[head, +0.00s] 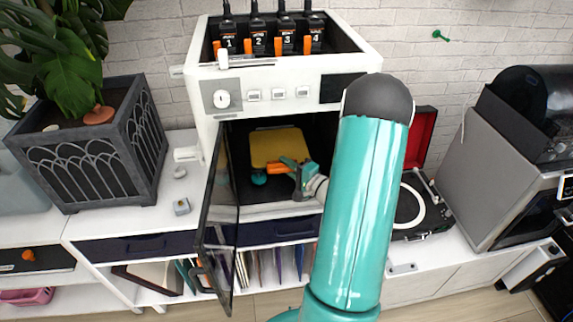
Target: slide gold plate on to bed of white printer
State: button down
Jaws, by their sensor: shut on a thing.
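The white printer (292,80) stands on the white cabinet against the brick wall, with its front open. The gold plate (279,143) is inside its dark chamber, over or on the bed; I cannot tell whether it lies flat on it. My gripper (284,167) reaches into the chamber and is shut on the plate at its near edge, by an orange part. The jaws are small in the picture, and the contact is partly hidden. The bed under the plate is mostly hidden.
The printer's dark glass door (221,215) hangs open at the left of the opening. A small teal round thing (259,178) lies left of my gripper. A planter (95,145) stands left, a record player (412,200) right. My arm hides the printer's right side.

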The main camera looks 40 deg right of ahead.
jog(key=shift+d, duration=0.1)
dwell(0.3)
jog(key=shift+c, duration=0.2)
grip_release()
jog(key=shift+f, duration=0.6)
dwell(0.5)
jog(key=shift+s, duration=0.2)
jog(key=shift+s+a, duration=0.4)
jog(key=shift+s+a, duration=0.2)
jog(key=shift+s, duration=0.1)
jog(key=shift+s+a, duration=0.15)
jog(key=shift+s, duration=0.1)
jog(key=shift+s+a, duration=0.2)
jog(key=shift+s, duration=0.1)
jog(key=shift+s+a, duration=0.2)
jog(key=shift+s, duration=0.1)
